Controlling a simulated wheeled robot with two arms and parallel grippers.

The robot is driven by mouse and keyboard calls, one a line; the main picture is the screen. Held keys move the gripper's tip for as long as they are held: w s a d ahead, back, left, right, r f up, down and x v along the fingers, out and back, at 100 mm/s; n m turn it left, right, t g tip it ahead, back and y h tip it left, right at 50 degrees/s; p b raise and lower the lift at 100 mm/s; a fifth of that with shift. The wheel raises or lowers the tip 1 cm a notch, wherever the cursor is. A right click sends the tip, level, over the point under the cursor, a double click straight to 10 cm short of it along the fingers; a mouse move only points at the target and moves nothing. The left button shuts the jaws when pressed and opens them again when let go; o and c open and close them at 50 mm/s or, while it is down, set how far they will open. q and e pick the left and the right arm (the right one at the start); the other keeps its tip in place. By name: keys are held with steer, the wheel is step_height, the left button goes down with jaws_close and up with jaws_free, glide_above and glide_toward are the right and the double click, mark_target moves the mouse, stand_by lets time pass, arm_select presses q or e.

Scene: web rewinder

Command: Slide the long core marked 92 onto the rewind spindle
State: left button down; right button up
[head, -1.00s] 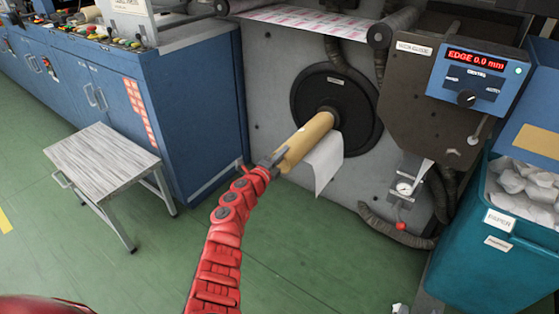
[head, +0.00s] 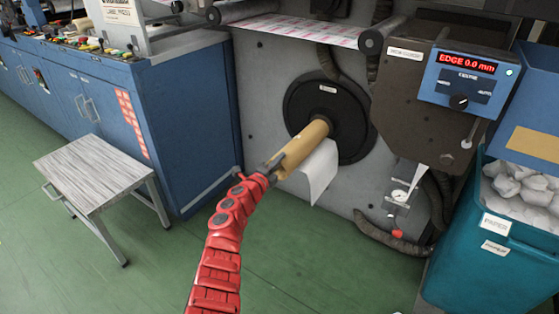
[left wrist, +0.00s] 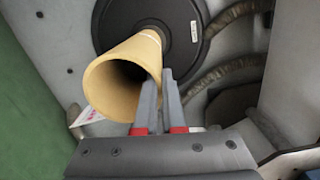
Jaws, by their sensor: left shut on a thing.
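A long tan core (head: 304,147) points out from the black round disc (head: 353,101) on the grey machine face. Its far end is at the dark hub in the disc's middle, so the rewind spindle is hidden. I cannot read a 92 on it. My left gripper (head: 273,164) is shut on the core's near end. In the left wrist view the core (left wrist: 125,72) shows its open, hollow near end, and the left gripper (left wrist: 158,82) has its fingers at the right side of that rim. I do not see my right gripper.
A white sheet (head: 320,175) hangs just behind the core. A grey stool (head: 92,166) and blue cabinet (head: 185,125) stand left. A teal bin (head: 480,265) of paper scraps stands right, below a control box (head: 458,84) reading "EDGE 0.0 mm". Green floor is clear in front.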

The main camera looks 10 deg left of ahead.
arm_select(q)
steer(key=c, duration=0.9)
jaws_free()
steer(key=shift+c, duration=0.2)
steer(key=shift+f, duration=0.1)
steer(key=p+v, duration=0.7)
steer(key=v, duration=0.6)
steer(key=shift+a, duration=0.4)
steer(key=shift+w, duration=0.1)
